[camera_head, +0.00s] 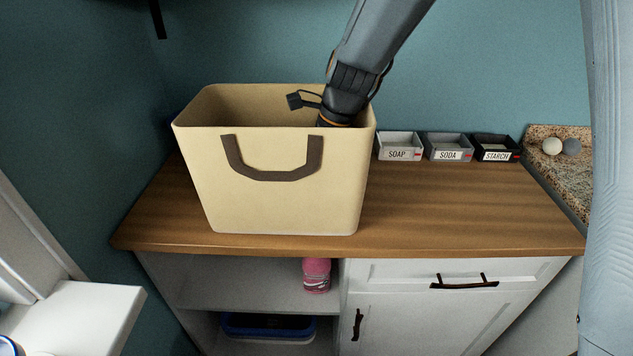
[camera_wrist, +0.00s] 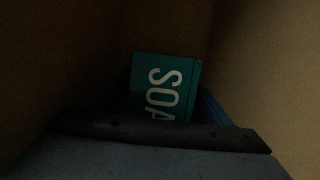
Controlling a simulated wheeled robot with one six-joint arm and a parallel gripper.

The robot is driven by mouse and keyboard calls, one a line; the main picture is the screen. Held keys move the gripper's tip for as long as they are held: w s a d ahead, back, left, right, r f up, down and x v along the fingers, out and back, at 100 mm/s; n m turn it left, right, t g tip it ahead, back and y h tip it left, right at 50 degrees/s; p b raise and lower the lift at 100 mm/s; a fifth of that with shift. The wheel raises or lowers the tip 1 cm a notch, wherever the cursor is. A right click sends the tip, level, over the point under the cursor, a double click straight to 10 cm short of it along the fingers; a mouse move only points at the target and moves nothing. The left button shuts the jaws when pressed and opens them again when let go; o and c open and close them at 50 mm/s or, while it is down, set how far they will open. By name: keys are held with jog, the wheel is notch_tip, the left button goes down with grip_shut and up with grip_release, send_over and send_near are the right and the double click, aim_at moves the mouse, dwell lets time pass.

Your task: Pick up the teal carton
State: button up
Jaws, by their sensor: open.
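The teal carton (camera_wrist: 165,88) shows in the wrist view, with pale letters reading "SOA" turned sideways. It is inside the tan bin (camera_head: 285,190), deep in shadow, and its near end is hidden behind the dark front of my gripper (camera_wrist: 162,128). My gripper is open and reaches down into the bin, close to the carton. Whether it touches the carton is too dark to tell. In the head view the bin's front wall hides both the carton and my fingers; only my wrist shows above the rim.
The bin stands on the wooden counter (camera_head: 450,205), its walls close around my gripper. Grey SOAP (camera_head: 399,147), SODA (camera_head: 449,148) and black STARCH (camera_head: 495,148) trays stand to the right. Two balls (camera_head: 562,146) lie on a speckled surface. A pink bottle (camera_head: 316,276) stands on the shelf below.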

jog(key=c, duration=1.4)
jog(key=shift+c, duration=0.4)
jog(key=shift+r, duration=0.1)
